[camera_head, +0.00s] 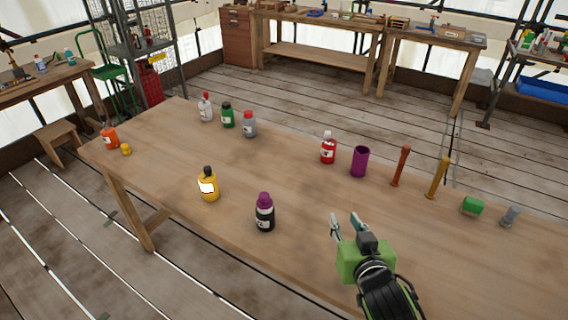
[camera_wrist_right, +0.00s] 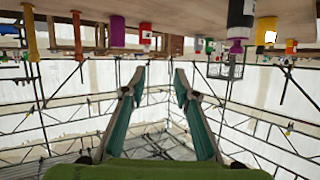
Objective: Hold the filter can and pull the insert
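No object is clearly marked as the filter can or its insert. A black can with a purple top (camera_head: 265,212) stands upright near the table's front edge; it hangs inverted at upper right in the wrist view (camera_wrist_right: 240,22). An open-looking purple cylinder (camera_head: 360,161) stands further back; it also shows in the wrist view (camera_wrist_right: 117,31). My right gripper (camera_head: 346,224) is right of the black can, apart from it. Its fingers are spread and empty in the wrist view (camera_wrist_right: 160,82). My left gripper is not in view.
A yellow bottle (camera_head: 207,187) stands left of the black can. A red bottle (camera_head: 328,149), a red-brown tool (camera_head: 400,166), a yellow tool (camera_head: 437,178) and a green block (camera_head: 472,206) line the back. Several bottles stand at far left. The table's (camera_head: 290,180) middle is clear.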

